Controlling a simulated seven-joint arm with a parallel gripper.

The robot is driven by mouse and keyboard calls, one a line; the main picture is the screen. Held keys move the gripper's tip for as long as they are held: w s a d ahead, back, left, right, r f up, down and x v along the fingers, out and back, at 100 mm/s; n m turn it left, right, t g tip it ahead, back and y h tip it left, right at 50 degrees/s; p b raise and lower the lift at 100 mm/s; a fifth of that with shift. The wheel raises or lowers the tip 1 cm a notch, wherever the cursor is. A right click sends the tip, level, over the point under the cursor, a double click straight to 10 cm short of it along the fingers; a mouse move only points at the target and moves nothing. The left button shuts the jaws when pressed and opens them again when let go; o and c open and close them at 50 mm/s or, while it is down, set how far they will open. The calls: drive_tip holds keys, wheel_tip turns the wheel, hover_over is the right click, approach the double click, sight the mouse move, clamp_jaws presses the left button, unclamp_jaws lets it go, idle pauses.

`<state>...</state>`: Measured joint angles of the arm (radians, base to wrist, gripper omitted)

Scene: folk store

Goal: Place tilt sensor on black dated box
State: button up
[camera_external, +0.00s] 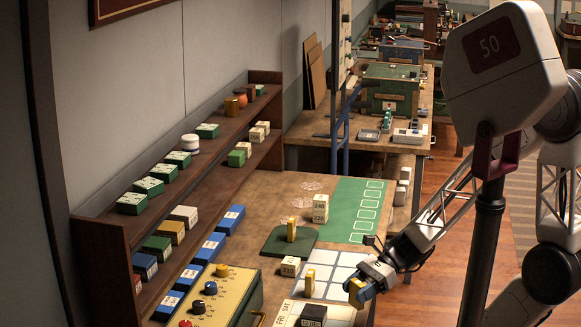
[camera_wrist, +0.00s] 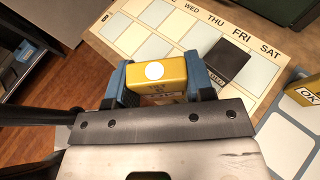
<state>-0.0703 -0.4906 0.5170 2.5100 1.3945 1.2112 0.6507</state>
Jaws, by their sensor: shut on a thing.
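My gripper (camera_external: 361,289) is shut on a yellow block (camera_wrist: 150,82), apparently the tilt sensor, which has a white round spot on top and small dark lettering on its side. The block also shows in the external view (camera_external: 354,293), held at the table's right edge. In the wrist view, blue fingers clasp it from both sides. The black box (camera_wrist: 226,64) lies on a weekday calendar board (camera_wrist: 120,24), below FRI, ahead and to the right of my gripper. The external view shows the black box (camera_external: 313,315) near the bottom edge, with pale date lettering.
Another yellow block (camera_external: 309,283), marked OK in the wrist view (camera_wrist: 304,93), stands on a pale panelled board (camera_external: 336,268). A third yellow block (camera_external: 291,229) stands on a green pad (camera_external: 280,248). A number block (camera_external: 290,266) stands nearby. A knobbed panel (camera_external: 238,285) is left.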

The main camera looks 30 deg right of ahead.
drive_tip(key=w+a, duration=0.2)
drive_tip(key=w, duration=0.1)
drive_tip(key=w+a, duration=0.2)
drive_tip(key=w, duration=0.1)
drive_tip(key=w+a+f, duration=0.1)
drive_tip(key=w+a, duration=0.1)
drive_tip(key=w, duration=0.2)
drive_tip(key=shift+f, duration=0.1)
drive_tip(key=shift+f, duration=1.7)
drive_tip(key=shift+f, duration=0.1)
drive_tip(key=o, duration=0.9)
drive_tip(key=shift+o, duration=0.2)
